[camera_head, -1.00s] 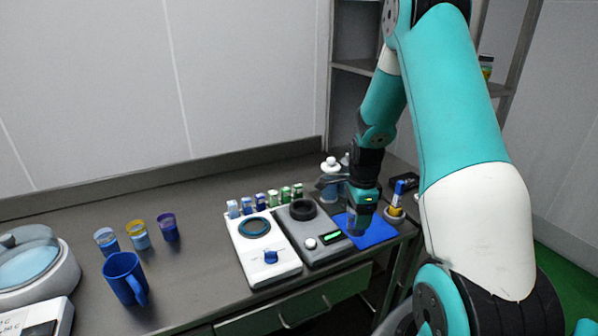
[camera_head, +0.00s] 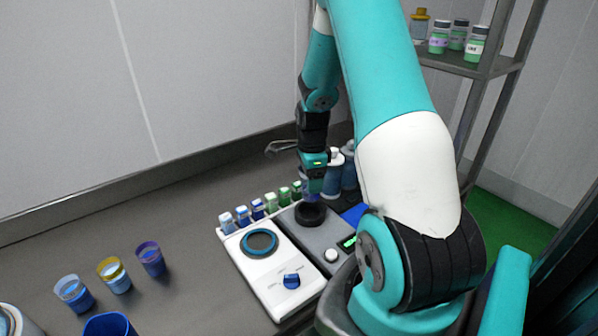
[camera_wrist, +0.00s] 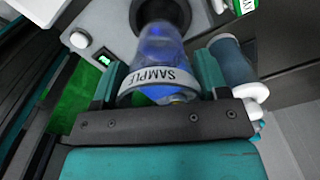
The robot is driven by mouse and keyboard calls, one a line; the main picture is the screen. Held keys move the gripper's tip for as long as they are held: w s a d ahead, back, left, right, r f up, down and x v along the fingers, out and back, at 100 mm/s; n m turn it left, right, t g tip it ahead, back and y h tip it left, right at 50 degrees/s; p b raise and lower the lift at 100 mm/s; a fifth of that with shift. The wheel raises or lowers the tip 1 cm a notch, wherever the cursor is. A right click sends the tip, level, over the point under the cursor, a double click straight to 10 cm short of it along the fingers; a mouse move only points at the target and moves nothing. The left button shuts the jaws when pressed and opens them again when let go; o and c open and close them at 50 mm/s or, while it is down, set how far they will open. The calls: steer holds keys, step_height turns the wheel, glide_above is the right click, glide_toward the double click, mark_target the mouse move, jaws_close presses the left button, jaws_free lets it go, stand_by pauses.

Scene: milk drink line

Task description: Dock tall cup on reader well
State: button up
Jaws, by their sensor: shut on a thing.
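A clear tall cup with blue contents and a white band reading SAMPLE (camera_wrist: 160,62) is between the fingers of my gripper (camera_wrist: 160,84) in the wrist view. My gripper (camera_head: 312,172) is shut on it. The cup (camera_head: 310,190) shows only in part below my gripper in the head view. The reader well, a black ring (camera_head: 310,215), is on a grey device (camera_head: 328,238) with a green display. The well also shows in the wrist view (camera_wrist: 176,10), right at the cup's far end. Whether the cup is inside the ring or just above it, I cannot tell.
A white device (camera_head: 282,265) with a teal ring and blue knob stands left of the grey one. Small blue and green vials (camera_head: 258,210) line its back. Bottles (camera_head: 333,172) stand close right of my gripper. Three small cups (camera_head: 114,275) stand at left.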

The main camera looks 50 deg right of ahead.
mark_target(310, 198)
steer(key=shift+d+f+b, duration=0.1)
steer(key=shift+f+b, duration=1.95)
steer(key=shift+f, duration=0.85)
steer(key=shift+f+b, duration=0.5)
steer(key=shift+f, duration=0.15)
steer(key=o, duration=0.7)
steer(key=shift+c, duration=0.2)
steer(key=shift+r, duration=0.1)
step_height(310, 198, up, 11)
steer(key=p, duration=0.9)
